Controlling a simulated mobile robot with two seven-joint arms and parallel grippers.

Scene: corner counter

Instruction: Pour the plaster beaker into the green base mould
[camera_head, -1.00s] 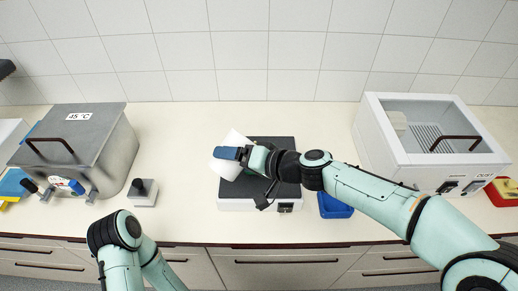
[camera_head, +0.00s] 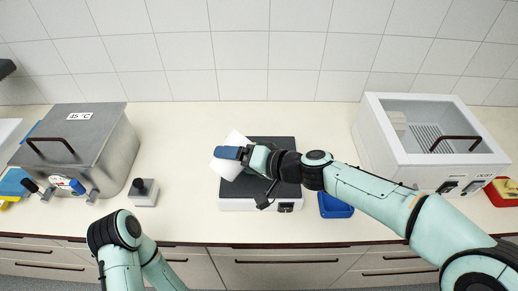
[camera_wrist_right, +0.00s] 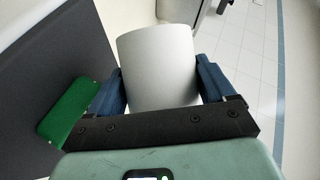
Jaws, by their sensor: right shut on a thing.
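A plain white beaker (camera_head: 232,163) is held tilted over the left part of the dark-topped box in the middle of the counter; it also shows in the right wrist view (camera_wrist_right: 160,68). My right gripper (camera_head: 227,154) is shut on it, with a blue finger on each side in the wrist view. The green base mould (camera_wrist_right: 69,112) shows as a flat green piece on the dark surface, left of the gripper in the wrist view. I cannot make it out in the head view. The inside of the beaker is hidden. My left gripper is out of view.
The dark-topped box (camera_head: 285,150) stands under my right gripper. A blue tray (camera_head: 335,206) is right of it. A lidded steel bath (camera_head: 85,145) stands left, a white glass-topped cabinet (camera_head: 430,140) right.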

